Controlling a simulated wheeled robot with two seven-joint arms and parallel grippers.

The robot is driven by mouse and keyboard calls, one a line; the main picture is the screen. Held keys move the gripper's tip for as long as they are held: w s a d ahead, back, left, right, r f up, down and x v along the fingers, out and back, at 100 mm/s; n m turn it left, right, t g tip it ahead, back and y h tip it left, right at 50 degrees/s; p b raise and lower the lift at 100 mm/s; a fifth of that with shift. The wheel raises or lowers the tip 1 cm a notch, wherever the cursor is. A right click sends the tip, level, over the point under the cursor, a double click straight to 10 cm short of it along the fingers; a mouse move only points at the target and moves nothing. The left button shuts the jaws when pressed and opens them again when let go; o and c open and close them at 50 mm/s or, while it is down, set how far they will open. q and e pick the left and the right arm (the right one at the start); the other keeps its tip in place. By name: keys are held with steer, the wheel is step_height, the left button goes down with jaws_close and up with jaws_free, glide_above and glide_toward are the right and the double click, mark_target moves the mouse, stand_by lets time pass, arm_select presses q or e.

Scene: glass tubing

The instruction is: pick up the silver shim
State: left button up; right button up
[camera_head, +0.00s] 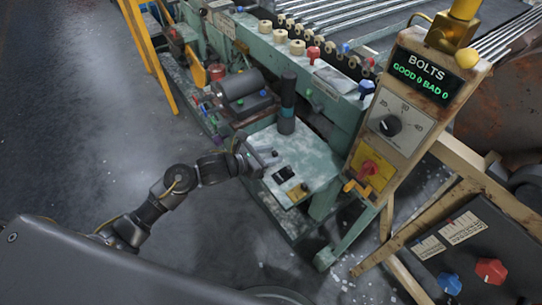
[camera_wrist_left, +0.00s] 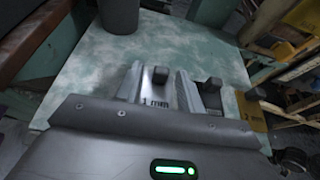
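In the left wrist view, the silver shim (camera_wrist_left: 157,97), marked "1 mm", lies on the pale green, worn table top (camera_wrist_left: 95,65) with a dark knob (camera_wrist_left: 160,74) standing on it. The two fingers of my left gripper (camera_wrist_left: 160,86) are apart, one on each side of the shim and knob, with visible gaps beside the knob. In the head view, my left gripper (camera_head: 261,161) is low over the table's left edge and mostly hides the silver shim. My right gripper is not in view.
A dark shim (camera_wrist_left: 211,98) and a brass shim (camera_wrist_left: 250,112), both with knobs, lie right of the silver one. A dark upright cylinder (camera_head: 287,105) stands at the table's back. The "BOLTS" control panel (camera_head: 385,125) stands to the right.

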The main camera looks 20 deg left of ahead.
arm_select(q)
jaws_close()
steer(key=shift+r, duration=0.1)
